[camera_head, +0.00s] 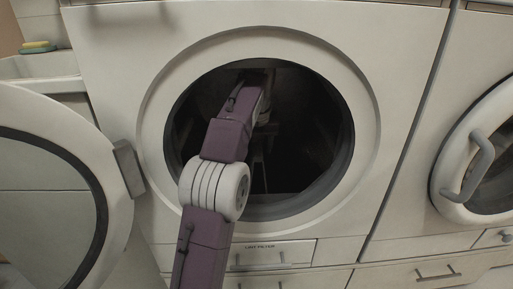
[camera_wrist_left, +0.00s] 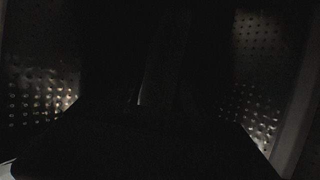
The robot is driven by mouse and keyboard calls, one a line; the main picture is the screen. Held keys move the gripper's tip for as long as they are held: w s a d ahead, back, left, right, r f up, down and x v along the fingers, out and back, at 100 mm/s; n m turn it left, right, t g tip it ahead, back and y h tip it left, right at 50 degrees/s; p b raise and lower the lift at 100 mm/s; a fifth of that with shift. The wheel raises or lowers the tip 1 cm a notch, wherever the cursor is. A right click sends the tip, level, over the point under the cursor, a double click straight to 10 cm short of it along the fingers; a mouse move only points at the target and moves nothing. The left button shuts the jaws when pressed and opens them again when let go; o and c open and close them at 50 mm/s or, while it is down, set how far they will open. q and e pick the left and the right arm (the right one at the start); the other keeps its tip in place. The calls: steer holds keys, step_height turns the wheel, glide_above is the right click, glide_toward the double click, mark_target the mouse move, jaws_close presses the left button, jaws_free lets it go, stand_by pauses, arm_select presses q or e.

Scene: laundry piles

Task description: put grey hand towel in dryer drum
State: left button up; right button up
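The dryer drum (camera_head: 305,135) is open at the centre of the head view, and its inside is very dark. My left arm reaches through the round opening, with its wrist end and left gripper (camera_head: 264,88) deep inside; the fingers cannot be made out. The left wrist view shows perforated drum wall on the left (camera_wrist_left: 40,95) and right (camera_wrist_left: 255,95), with a large black shape low in the middle that I cannot identify. The grey hand towel cannot be made out in either view. My right gripper is not in view.
The dryer's round door (camera_head: 105,170) hangs open at the left. A lint filter drawer (camera_head: 275,255) is below the opening. A second machine with a closed door (camera_head: 475,150) stands at the right. A sponge (camera_head: 37,45) lies on a ledge at the upper left.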

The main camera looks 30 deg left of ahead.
mark_target(257, 150)
arm_select(q)
steer(key=shift+r, duration=0.1)
steer(key=p+v, duration=0.2)
steer(key=shift+w+r+p, duration=0.1)
steer(key=shift+r+p, duration=0.05)
steer(key=shift+p, duration=0.15)
steer(key=s+b, duration=0.1)
steer(key=s+d+f+b, duration=0.1)
steer(key=shift+s+d, duration=0.35)
steer(key=shift+s, duration=0.05)
steer(key=s+d+p, duration=0.1)
steer(key=s+d, duration=0.3)
steer(key=s, duration=0.3)
steer(key=shift+d, duration=0.2)
steer(key=shift+s, duration=0.2)
